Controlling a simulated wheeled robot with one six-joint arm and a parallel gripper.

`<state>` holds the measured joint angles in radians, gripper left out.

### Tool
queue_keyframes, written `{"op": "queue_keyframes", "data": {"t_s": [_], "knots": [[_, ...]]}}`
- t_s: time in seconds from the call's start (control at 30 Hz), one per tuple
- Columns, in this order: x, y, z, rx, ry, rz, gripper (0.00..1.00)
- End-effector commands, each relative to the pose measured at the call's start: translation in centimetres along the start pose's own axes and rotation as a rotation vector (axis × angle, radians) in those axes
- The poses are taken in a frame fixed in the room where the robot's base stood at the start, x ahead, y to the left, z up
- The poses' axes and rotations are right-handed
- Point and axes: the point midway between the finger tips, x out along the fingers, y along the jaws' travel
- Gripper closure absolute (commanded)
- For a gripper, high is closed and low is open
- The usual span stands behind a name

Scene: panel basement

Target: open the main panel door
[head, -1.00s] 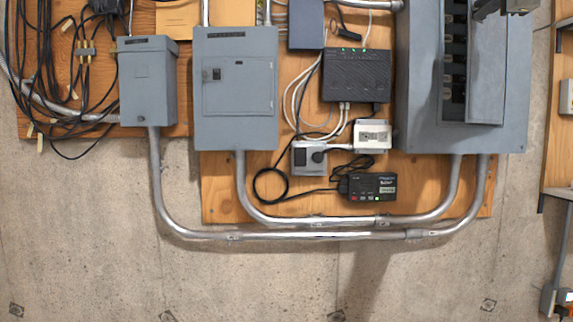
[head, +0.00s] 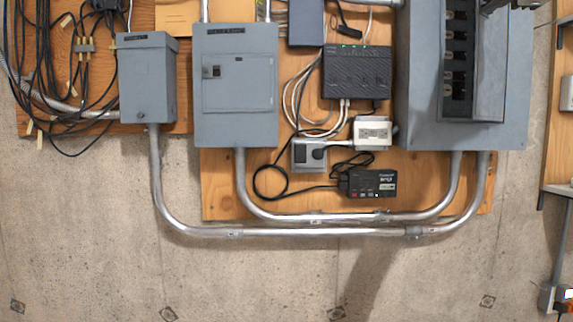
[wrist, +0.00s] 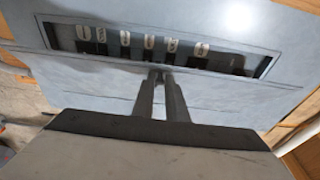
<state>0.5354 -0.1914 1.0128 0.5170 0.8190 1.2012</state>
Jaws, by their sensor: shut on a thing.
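The main panel (head: 420,110) is the large grey box at the right of the head view. Its door (head: 490,70) stands partly open, swung out to the right, and dark breakers (head: 457,60) show in the opening. In the wrist view a row of breakers (wrist: 150,45) shows past the door (wrist: 95,85). My gripper (wrist: 160,80) is shut at the door's edge near the opening; the exact grip point is too small to make out. In the head view only part of my gripper shows at the top right edge, above the door.
A smaller grey panel (head: 235,125) and a grey box (head: 147,90) are on the wooden board to the left. A black router (head: 357,72) sits beside the main panel. Metal conduits (head: 330,232) run below. A shelf frame (head: 562,120) stands at the far right.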

Motion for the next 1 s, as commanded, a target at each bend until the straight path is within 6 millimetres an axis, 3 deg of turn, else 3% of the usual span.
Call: {"op": "queue_keyframes", "data": {"t_s": [1.0], "knots": [[-1.0,0.1,-1.2,-0.001,0.0,0.004,1.0]]}}
